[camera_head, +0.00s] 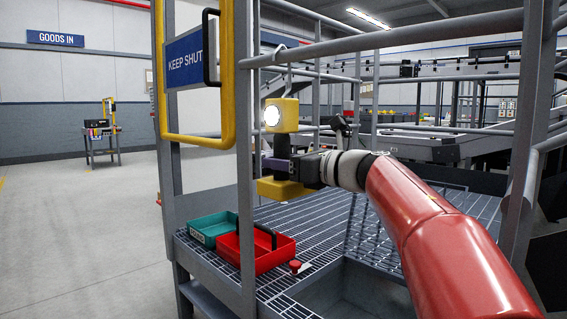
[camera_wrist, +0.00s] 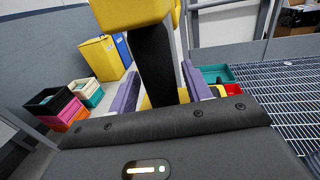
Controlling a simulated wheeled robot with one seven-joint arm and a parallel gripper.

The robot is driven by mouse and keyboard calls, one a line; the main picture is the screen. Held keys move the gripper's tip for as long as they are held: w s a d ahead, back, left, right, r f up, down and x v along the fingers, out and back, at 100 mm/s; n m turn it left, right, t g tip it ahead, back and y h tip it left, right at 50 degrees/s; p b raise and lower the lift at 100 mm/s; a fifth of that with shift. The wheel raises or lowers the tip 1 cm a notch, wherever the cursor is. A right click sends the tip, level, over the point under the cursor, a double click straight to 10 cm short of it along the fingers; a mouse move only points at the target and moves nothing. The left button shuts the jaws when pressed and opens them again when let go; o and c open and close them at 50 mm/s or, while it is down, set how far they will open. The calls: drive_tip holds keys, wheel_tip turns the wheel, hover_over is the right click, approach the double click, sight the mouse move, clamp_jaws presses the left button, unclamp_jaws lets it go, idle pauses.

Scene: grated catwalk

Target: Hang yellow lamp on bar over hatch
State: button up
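The yellow lamp (camera_head: 281,188) is upright in mid-air in the head view, its round light glowing white. It has a yellow head, a black handle and a yellow base. My gripper (camera_head: 284,164) is around the handle from the right. In the wrist view, the purple fingers (camera_wrist: 160,88) lie either side of the black handle (camera_wrist: 153,60) and appear shut on it. A thin grey hook rises from the lamp's head towards the grey bar (camera_head: 400,38); I cannot tell whether they touch. The hatch (camera_head: 350,292) is a dark recess in the grating, below right of the lamp.
A red tray (camera_head: 262,262) and a teal tray (camera_head: 207,228) sit on the grating, left of the hatch, with a red knob (camera_head: 295,266) nearby. A grey post (camera_head: 245,150) and yellow frame (camera_head: 229,70) with a "KEEP SHUT" sign (camera_head: 186,60) stand close left of the lamp.

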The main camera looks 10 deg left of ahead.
drive_tip(key=shift+o, duration=0.7)
drive_tip(key=shift+f, duration=0.15)
